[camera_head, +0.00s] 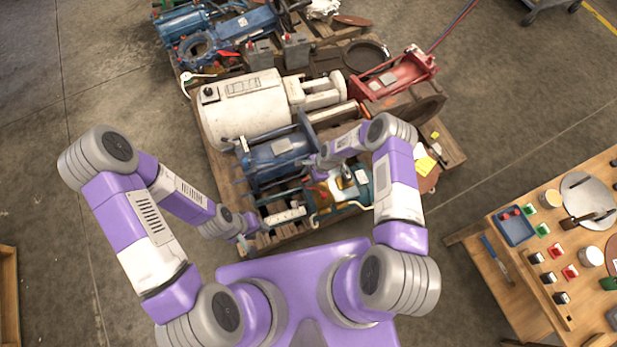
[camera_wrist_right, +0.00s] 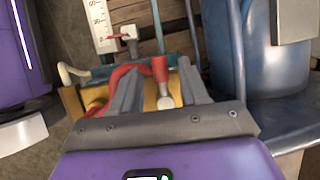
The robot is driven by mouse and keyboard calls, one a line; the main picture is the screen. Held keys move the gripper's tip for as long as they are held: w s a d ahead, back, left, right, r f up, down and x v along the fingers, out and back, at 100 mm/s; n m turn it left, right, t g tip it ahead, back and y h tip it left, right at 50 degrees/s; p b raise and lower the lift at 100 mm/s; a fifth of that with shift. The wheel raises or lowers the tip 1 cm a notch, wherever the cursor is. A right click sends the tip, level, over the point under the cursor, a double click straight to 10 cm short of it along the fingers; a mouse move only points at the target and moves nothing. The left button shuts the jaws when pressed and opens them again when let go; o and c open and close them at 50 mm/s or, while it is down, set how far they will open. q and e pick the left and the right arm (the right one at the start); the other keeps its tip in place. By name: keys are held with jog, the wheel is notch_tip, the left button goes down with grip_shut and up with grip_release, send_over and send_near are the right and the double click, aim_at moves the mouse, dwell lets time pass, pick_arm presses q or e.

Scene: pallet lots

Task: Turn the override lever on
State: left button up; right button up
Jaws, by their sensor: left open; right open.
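In the right wrist view, a red lever (camera_wrist_right: 160,70) with a pale rounded end stands between the two grey fingers of my right gripper (camera_wrist_right: 158,76). The fingers are open on either side of it, and I cannot tell whether either touches it. Behind it is a yellow and teal unit, which also shows in the head view (camera_head: 353,190) at the pallet's near end. In the head view my right gripper (camera_head: 314,165) is above this unit, and the lever is hard to make out there. My left gripper (camera_head: 248,238) is open and empty near the pallet's near left corner.
A blue motor-like machine (camera_head: 275,158) stands close to my right gripper. A white cylinder (camera_head: 240,105) and a red machine (camera_head: 395,75) lie farther back on the pallet. A wooden table (camera_head: 505,235) with small parts is at the right.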

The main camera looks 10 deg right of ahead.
grip_shut()
